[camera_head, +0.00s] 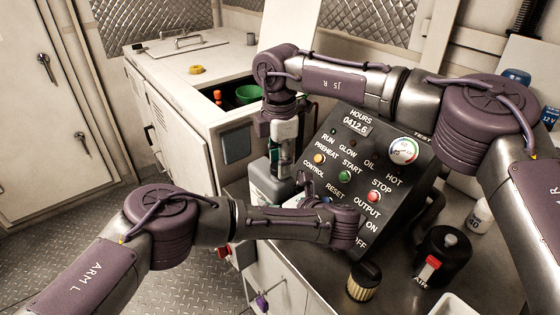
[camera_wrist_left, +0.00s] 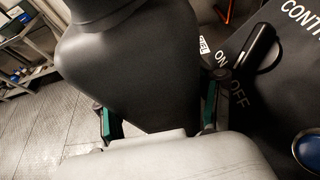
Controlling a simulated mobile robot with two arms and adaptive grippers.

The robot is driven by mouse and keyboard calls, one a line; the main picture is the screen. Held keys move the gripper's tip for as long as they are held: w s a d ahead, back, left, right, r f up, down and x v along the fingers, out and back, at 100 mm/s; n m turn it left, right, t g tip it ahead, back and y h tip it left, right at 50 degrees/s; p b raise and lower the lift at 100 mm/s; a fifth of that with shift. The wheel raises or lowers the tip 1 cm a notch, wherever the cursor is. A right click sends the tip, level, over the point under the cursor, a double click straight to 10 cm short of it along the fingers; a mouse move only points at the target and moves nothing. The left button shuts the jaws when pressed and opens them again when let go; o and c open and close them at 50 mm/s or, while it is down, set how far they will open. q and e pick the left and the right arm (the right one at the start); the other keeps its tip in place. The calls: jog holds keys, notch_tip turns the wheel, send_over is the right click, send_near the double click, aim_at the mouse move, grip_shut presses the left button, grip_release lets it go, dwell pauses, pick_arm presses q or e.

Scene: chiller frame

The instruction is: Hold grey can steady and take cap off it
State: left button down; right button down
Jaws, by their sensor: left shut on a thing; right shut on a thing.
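The grey can (camera_head: 268,186) stands on the counter, left of the slanted black control panel. My left gripper (camera_head: 307,186) reaches in low from the panel side and is shut on the can. The exact contact is partly hidden.
The control panel (camera_head: 352,170) stands close behind the grippers. A black canister (camera_head: 441,258), a filter with a black top (camera_head: 362,281) and a white bottle (camera_head: 481,217) stand to the right. A white cabinet (camera_head: 185,115) with an open bin holding a green bowl (camera_head: 248,93) is behind left.

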pick_arm(q)
jog(key=shift+a+f, duration=0.1)
jog(key=shift+f, duration=0.05)
pick_arm(e)
jog(key=n, duration=0.5)
jog(key=shift+s+n, duration=0.15)
jog(key=shift+n, duration=0.15)
jog(key=n, duration=0.2)
jog(key=shift+a+n, duration=0.1)
jog(key=shift+n, duration=0.2)
jog(key=n, duration=0.5)
pick_arm(q)
jog(key=shift+w+a, duration=0.1)
pick_arm(e)
jog(key=n, duration=1.5)
jog(key=shift+s, duration=0.1)
jog(key=n, duration=0.7)
jog(key=shift+n, duration=0.4)
jog(key=n, duration=1.2)
jog(key=shift+r, duration=0.2)
